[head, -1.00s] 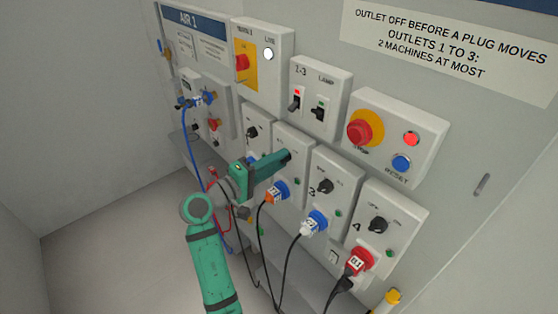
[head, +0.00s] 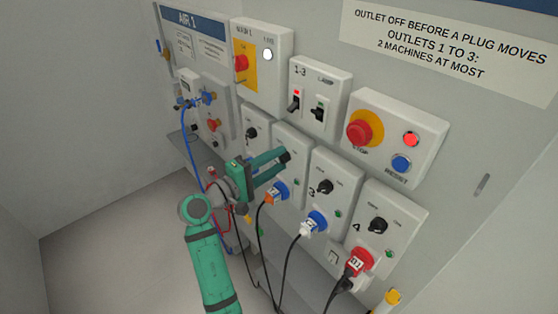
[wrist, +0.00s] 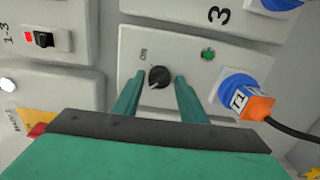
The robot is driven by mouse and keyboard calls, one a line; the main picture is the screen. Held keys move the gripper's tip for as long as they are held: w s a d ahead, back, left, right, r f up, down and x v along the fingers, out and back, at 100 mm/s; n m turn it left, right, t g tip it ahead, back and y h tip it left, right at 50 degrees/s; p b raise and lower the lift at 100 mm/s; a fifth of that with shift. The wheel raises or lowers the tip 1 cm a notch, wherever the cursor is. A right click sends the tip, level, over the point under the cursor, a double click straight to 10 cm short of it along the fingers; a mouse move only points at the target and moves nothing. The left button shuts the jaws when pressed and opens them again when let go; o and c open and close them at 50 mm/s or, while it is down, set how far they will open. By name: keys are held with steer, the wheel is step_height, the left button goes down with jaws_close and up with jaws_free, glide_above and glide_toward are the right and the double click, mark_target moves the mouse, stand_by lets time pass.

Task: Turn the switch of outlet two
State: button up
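Outlet two (head: 293,133) is a pale box on the wall panel, left of outlet three, with an orange-and-blue plug (head: 274,195) in its socket. My gripper (head: 284,158) is in front of it and hides its switch in the head view. In the wrist view the switch (wrist: 159,77) is a round black knob with a pale mark, beside the word ON. My open gripper (wrist: 154,76) has one finger on each side of the knob, with small gaps visible. A green lamp (wrist: 208,54) and the plug (wrist: 256,106) are right of it.
Outlet three (head: 330,163) with a blue plug and outlet four (head: 392,208) with a red plug are to the right. Cables hang below. A red stop button (head: 360,132) and two breaker switches (head: 307,108) sit above.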

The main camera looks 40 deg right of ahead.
steer(key=shift+o, duration=0.3)
steer(key=a, duration=1.1)
steer(key=shift+s, duration=0.4)
